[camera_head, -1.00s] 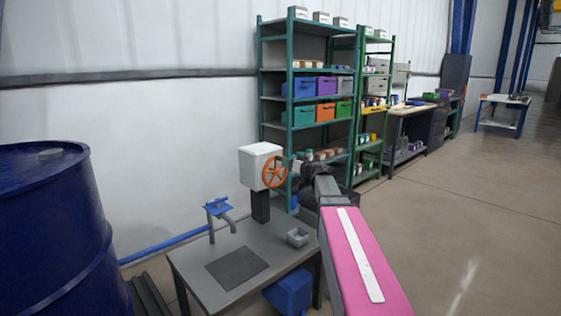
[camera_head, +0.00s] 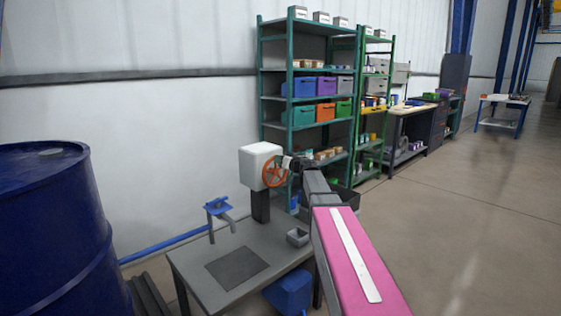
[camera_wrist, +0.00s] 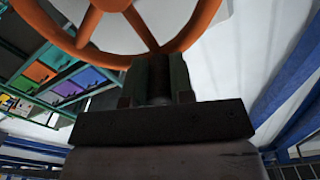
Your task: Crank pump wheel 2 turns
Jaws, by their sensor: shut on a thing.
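The orange pump wheel (camera_head: 275,171) is mounted on the right face of a white pump box (camera_head: 258,163) on a dark post at the back of the grey table. In the wrist view the wheel's rim and spokes (camera_wrist: 150,30) fill the top of the picture. My gripper (camera_head: 290,163) is at the right side of the wheel. In the wrist view its two fingers (camera_wrist: 160,78) are closed around a dark round piece, which looks like the wheel's crank handle (camera_wrist: 160,88). The handle is mostly hidden between the fingers.
The grey table (camera_head: 195,270) bears a blue-handled tap (camera_head: 217,206) and a small grey cup (camera_head: 297,237). A large blue drum (camera_head: 50,230) stands at the left. Green shelves (camera_head: 305,100) with bins stand behind. Open floor lies at the right.

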